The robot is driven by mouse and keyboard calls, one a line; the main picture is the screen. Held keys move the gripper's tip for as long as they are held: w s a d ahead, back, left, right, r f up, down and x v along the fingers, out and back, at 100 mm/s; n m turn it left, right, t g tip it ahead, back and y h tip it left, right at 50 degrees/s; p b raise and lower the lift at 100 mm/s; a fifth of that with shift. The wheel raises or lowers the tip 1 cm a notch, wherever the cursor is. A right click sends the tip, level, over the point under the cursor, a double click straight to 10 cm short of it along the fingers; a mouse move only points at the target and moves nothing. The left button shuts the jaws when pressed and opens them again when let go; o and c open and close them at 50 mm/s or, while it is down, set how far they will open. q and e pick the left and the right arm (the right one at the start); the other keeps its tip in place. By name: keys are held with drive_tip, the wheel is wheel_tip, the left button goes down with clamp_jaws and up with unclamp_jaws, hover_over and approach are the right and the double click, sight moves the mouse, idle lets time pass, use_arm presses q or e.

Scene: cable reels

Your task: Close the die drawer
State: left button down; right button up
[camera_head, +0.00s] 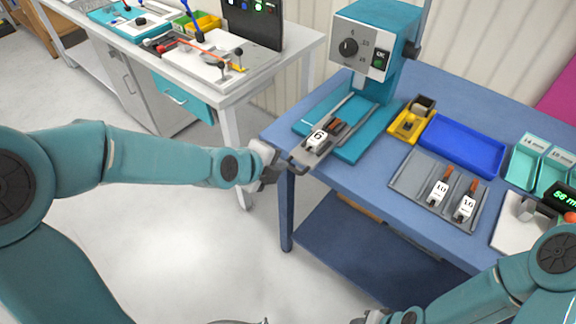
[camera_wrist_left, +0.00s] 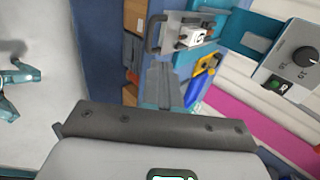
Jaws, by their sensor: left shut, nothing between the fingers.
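The die drawer (camera_head: 307,158) is a grey tray pulled out of the teal press (camera_head: 372,45), its dark handle (camera_head: 297,166) reaching past the table's near left edge. A white die marked 6 (camera_head: 318,137) sits in it. The wrist view also shows the drawer (camera_wrist_left: 176,45), its handle (camera_wrist_left: 154,34) and the die (camera_wrist_left: 192,37). My left gripper (camera_head: 275,168) is shut and empty, just left of the handle; its fingers show in the wrist view (camera_wrist_left: 163,85). I cannot tell whether it touches the handle. My right gripper (camera_head: 384,316) shows only partly at the bottom edge.
On the blue table stand a yellow bin (camera_head: 411,122), a blue tray (camera_head: 462,144), a grey rack (camera_head: 408,184) with dies marked 10 and 16, and teal bins (camera_head: 527,155). A white bench (camera_head: 285,58) with tools stands behind left. Floor between is clear.

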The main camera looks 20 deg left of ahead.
sight(294, 169)
use_arm(q)
drive_tip(key=x, duration=0.9)
drive_tip(key=shift+w+a, duration=0.1)
drive_tip(key=shift+w, duration=0.05)
drive_tip(key=shift+w+f, duration=0.1)
